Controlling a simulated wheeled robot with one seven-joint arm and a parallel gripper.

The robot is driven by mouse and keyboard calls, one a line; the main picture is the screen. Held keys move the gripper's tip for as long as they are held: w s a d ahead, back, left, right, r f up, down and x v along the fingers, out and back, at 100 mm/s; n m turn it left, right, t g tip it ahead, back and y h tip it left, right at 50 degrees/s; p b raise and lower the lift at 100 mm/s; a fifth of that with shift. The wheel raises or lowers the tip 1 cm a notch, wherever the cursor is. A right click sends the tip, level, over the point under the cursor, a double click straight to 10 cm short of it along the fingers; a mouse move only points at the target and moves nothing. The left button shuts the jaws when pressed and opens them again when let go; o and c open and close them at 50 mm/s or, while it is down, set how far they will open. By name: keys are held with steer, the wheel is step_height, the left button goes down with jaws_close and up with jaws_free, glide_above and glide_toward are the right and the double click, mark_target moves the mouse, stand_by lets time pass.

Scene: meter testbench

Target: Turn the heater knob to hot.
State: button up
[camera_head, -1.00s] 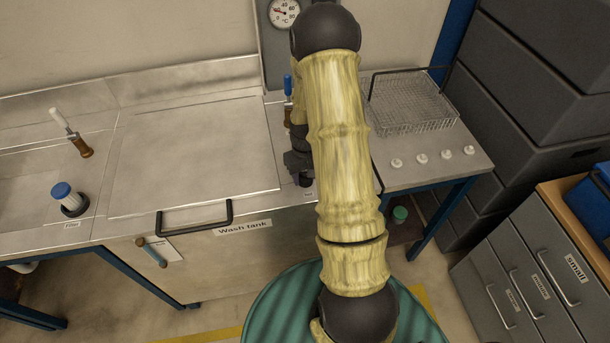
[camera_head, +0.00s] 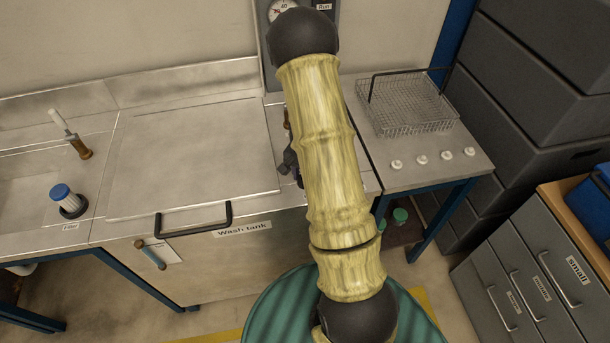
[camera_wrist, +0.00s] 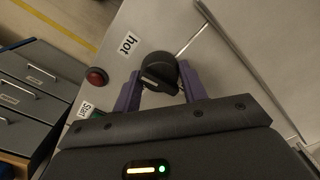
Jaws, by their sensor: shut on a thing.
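The black round heater knob (camera_wrist: 158,72) sits on a metal panel in the wrist view. A white "hot" label (camera_wrist: 130,44) is on the panel beside the knob, up and to its left. My gripper (camera_wrist: 160,86) has its two purple fingers on opposite sides of the knob and is shut on it. I cannot tell exactly where the knob's mark points. In the head view the knob is hidden behind my arm, and only a dark part of my gripper (camera_head: 289,161) shows at the arm's left side.
A red button (camera_wrist: 97,76) and a "Start" label (camera_wrist: 86,110) are close to my gripper's left finger. The wash tank lid (camera_head: 190,155) lies left of my arm. A wire basket (camera_head: 408,105) and several white knobs (camera_head: 422,160) are to the right.

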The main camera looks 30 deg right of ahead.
steer(key=shift+w+m, duration=0.1)
steer(key=shift+m, duration=0.6)
steer(key=o, duration=1)
step_height(320, 180, up, 17)
steer(key=shift+r+b, duration=0.2)
steer(key=shift+b, duration=0.3)
